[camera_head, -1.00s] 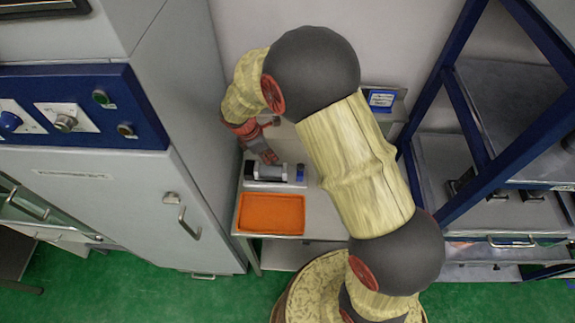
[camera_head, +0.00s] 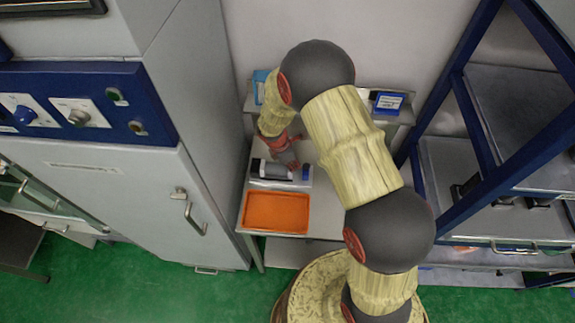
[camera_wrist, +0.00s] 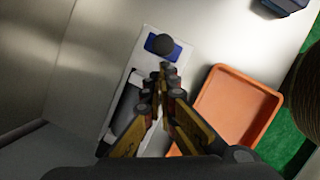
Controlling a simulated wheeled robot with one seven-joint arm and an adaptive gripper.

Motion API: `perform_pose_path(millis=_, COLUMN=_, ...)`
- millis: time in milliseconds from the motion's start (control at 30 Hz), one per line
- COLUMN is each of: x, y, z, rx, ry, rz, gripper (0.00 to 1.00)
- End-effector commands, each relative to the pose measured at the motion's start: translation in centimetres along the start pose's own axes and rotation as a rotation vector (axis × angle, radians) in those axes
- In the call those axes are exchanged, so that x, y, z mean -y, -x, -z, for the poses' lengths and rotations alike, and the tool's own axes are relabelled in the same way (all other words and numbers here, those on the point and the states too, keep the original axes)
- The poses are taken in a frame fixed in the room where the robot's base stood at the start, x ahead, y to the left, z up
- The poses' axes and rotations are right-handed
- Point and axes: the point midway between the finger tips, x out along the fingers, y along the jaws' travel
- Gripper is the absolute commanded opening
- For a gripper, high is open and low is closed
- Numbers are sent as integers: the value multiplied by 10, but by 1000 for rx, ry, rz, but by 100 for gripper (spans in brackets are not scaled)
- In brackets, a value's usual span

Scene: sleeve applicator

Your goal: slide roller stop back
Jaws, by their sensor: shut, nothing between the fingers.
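The sleeve applicator is a small pale base plate (camera_head: 262,184) on the narrow table. It carries a dark and light roller (camera_head: 272,169), which my fingers partly hide in the wrist view (camera_wrist: 128,105). The roller stop is a blue block (camera_head: 305,173) at the plate's right end. In the wrist view the blue block (camera_wrist: 152,43) has a round dark knob (camera_wrist: 163,46) on it. My gripper (camera_head: 292,163) is shut and empty, with its fingertips (camera_wrist: 168,68) over the plate close to the knob. I cannot tell whether they touch the knob.
An orange tray (camera_head: 276,211) lies in front of the applicator. A blue box (camera_head: 388,102) stands on the shelf behind. A grey cabinet (camera_head: 185,115) closes the left side, and a blue-framed rack (camera_head: 462,105) stands at the right.

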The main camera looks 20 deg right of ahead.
Motion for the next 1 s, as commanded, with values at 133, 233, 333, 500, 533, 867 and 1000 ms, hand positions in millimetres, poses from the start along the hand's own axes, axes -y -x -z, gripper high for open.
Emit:
perform_pose_path(millis=133, x=0, y=-2, z=-2, rx=0, ry=0, rz=0, gripper=0)
perform_pose_path(millis=233, x=0, y=-2, z=-2, rx=0, ry=0, rz=0, gripper=0)
perform_pose_path(millis=333, x=0, y=-2, z=-2, rx=0, ry=0, rz=0, gripper=0)
perform_pose_path(millis=500, x=3, y=-5, z=-11, rx=1, ry=-2, rz=2, gripper=0)
perform_pose_path(millis=533, x=5, y=-6, z=-15, rx=1, ry=-2, rz=2, gripper=0)
perform_pose_path(millis=867, x=10, y=-12, z=-26, rx=1, ry=1, rz=2, gripper=0)
perform_pose_path(millis=1000, x=10, y=-11, z=-26, rx=0, ry=1, rz=2, gripper=0)
